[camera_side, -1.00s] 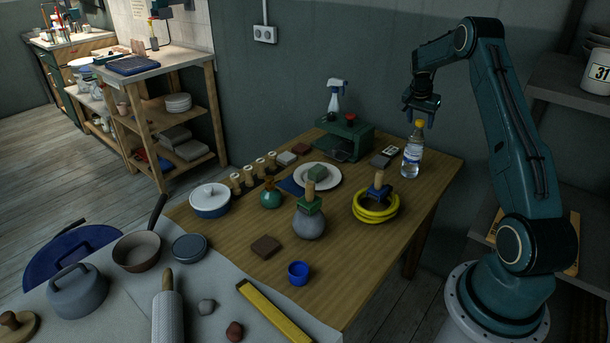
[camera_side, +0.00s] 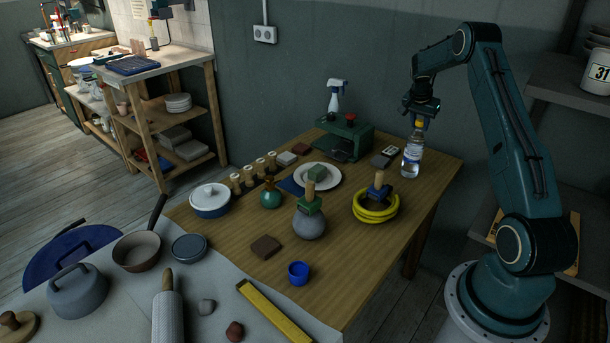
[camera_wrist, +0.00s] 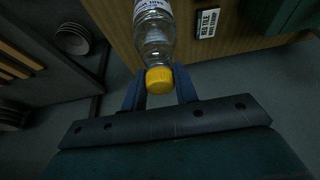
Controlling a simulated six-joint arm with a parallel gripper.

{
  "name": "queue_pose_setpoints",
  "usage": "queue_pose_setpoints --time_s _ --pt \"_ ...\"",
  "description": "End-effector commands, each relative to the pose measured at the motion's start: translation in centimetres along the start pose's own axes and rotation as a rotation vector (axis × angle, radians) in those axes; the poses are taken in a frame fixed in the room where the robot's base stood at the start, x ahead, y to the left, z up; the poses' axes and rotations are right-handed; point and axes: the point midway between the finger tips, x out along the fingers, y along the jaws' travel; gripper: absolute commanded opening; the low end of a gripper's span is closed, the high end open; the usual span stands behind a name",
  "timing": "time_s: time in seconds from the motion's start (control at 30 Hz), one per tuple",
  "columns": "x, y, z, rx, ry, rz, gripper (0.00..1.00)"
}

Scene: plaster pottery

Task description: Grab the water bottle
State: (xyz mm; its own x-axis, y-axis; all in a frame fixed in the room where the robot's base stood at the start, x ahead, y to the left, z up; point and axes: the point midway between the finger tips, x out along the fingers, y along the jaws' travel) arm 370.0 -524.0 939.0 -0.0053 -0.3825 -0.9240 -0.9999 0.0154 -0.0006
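The water bottle (camera_side: 413,158) is clear with a white-and-blue label and a yellow cap. It stands upright near the right back corner of the wooden table. My gripper (camera_side: 420,111) is right above it, close to the cap. In the wrist view the bottle (camera_wrist: 155,35) extends from the top edge, its cap (camera_wrist: 159,80) lying between the two blue fingers of my gripper (camera_wrist: 160,90).
Yellow coiled hose (camera_side: 376,214) lies nearer the front. The table's right edge (camera_side: 440,190) is close to the bottle. Shelves (camera_side: 570,97) stand at the far right.

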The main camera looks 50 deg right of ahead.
Motion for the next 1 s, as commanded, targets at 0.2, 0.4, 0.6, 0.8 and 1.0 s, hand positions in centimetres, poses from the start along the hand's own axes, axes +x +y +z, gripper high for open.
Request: queue_pose_setpoints --time_s 0.2,0.4,0.6,0.8,1.0 --pt "-0.1 -0.1 -0.1 0.001 0.003 -0.002 0.0" --pt "-0.2 -0.1 -0.1 0.001 0.003 -0.002 0.0" --pt "-0.8 -0.1 -0.4 0.001 0.005 -0.003 0.0" --pt "-2.6 -0.1 -1.2 0.001 0.006 -0.004 0.0" --pt "-5.6 -0.1 -2.4 0.001 0.007 -0.006 0.0"
